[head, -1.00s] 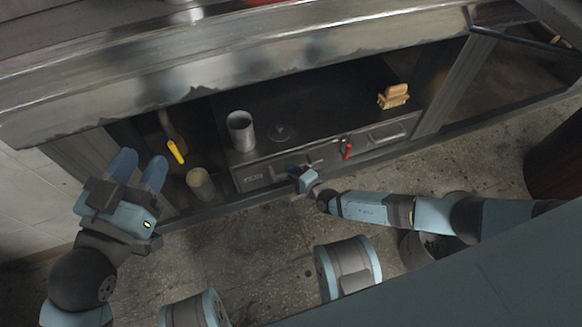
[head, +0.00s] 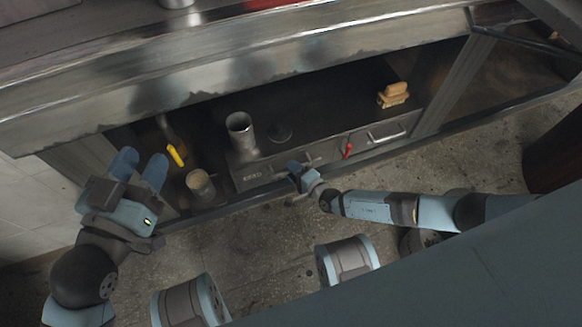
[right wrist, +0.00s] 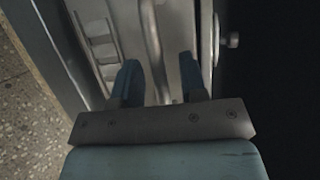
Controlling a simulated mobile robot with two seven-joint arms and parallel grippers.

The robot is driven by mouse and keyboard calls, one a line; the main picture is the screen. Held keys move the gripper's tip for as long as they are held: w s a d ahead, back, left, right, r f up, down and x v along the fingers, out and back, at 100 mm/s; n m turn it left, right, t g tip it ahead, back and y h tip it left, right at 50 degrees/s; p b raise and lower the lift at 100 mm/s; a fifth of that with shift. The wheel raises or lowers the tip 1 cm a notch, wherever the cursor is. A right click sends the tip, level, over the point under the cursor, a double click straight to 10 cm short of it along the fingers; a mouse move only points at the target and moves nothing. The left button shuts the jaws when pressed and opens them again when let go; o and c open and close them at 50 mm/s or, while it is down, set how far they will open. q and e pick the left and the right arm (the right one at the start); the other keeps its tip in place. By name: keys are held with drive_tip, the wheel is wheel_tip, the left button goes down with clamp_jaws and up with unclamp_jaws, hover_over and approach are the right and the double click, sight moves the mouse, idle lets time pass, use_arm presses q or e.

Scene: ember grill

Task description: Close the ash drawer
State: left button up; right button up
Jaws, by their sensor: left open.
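The ash drawer (head: 254,177) is the labelled grey metal front low in the grill cabinet, left of a red lever, in the head view. How far it stands out is hard to tell. My right gripper (head: 294,171) is right at this front, near its handle bar, which it partly hides. In the right wrist view the fingers of this gripper (right wrist: 160,85) are apart, in front of grey metal panels; I see nothing clearly held between them. My left gripper (head: 138,168) is open and empty at the left, in front of the cabinet.
The red lever (head: 347,151) sits beside a second front with a handle (head: 385,134). A metal cup (head: 240,133), a wooden brush (head: 393,95), a yellow-handled tool (head: 176,155) and a tan cup (head: 200,184) are in the cabinet. The floor (head: 250,250) in front has free room.

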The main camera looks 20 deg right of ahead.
use_arm(q)
drive_tip(key=shift+s+d+r+n+y+p, duration=0.15)
drive_tip(key=shift+s+d+r+n+p, duration=0.2)
drive_tip(key=shift+n+p, duration=0.5)
drive_tip(key=shift+s+d+r+n+y+p, duration=0.15)
drive_tip(key=shift+s+r+n+p, duration=0.25)
drive_tip(key=shift+p, duration=0.8)
use_arm(e)
drive_tip(key=v, duration=1.2)
use_arm(q)
drive_tip(key=shift+s, duration=0.2)
use_arm(e)
drive_tip(key=shift+s+d+r, duration=0.1)
drive_tip(key=shift+s+r, duration=0.05)
